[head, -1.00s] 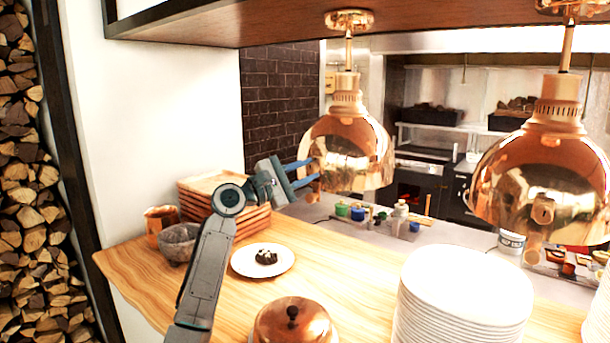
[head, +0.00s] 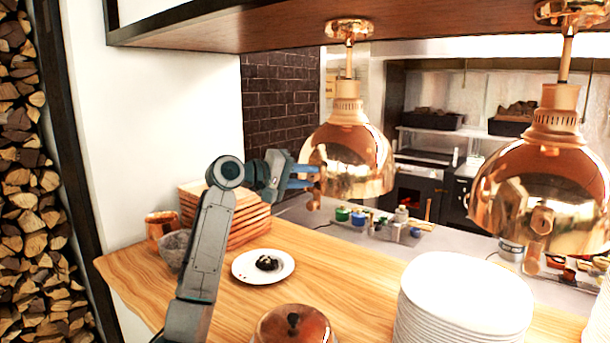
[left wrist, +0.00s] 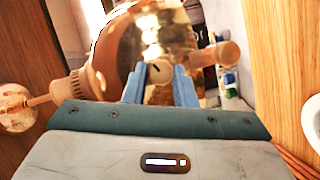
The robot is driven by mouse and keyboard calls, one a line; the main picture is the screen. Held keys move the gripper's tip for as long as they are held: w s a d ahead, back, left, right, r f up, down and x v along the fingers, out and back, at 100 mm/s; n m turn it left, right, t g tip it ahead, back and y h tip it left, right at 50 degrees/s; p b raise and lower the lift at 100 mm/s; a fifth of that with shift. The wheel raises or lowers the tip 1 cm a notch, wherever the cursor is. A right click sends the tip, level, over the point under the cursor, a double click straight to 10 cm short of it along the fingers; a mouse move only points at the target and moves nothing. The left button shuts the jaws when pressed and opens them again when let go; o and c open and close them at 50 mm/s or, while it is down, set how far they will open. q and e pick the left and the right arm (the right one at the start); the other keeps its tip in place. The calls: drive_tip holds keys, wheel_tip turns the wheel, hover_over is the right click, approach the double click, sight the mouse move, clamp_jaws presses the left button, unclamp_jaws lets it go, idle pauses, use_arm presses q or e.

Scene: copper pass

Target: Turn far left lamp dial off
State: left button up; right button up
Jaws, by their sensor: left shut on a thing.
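The far left lamp (head: 352,165) is a copper dome hanging from the shelf above. My left gripper (head: 312,177) reaches its left side from the left, with blue fingers. In the left wrist view the gripper (left wrist: 159,75) has a finger on each side of a small round dial (left wrist: 158,71) with a dark pointer mark, and it is shut on it. The dial is hidden by the fingers in the head view. A copper knob (left wrist: 228,53) sticks out of the lamp beside the dial. My right gripper is not in view.
A second copper lamp (head: 545,190) hangs to the right. Below are stacked wooden boards (head: 240,222), a plate with dark food (head: 262,266), a copper cloche (head: 293,328) and a stack of white plates (head: 465,290) on the wooden counter (head: 345,280).

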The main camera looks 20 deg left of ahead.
use_arm(q)
drive_tip(key=m+y+p, duration=0.1)
drive_tip(key=m+y, duration=0.1)
drive_tip(key=m, duration=0.1)
drive_tip(key=shift+d+r+m, duration=0.1)
drive_tip(key=shift+r+m, duration=0.05)
drive_tip(key=shift+m, duration=0.15)
idle(0.4)
drive_tip(key=o, duration=1)
drive_tip(key=shift+s, duration=0.1)
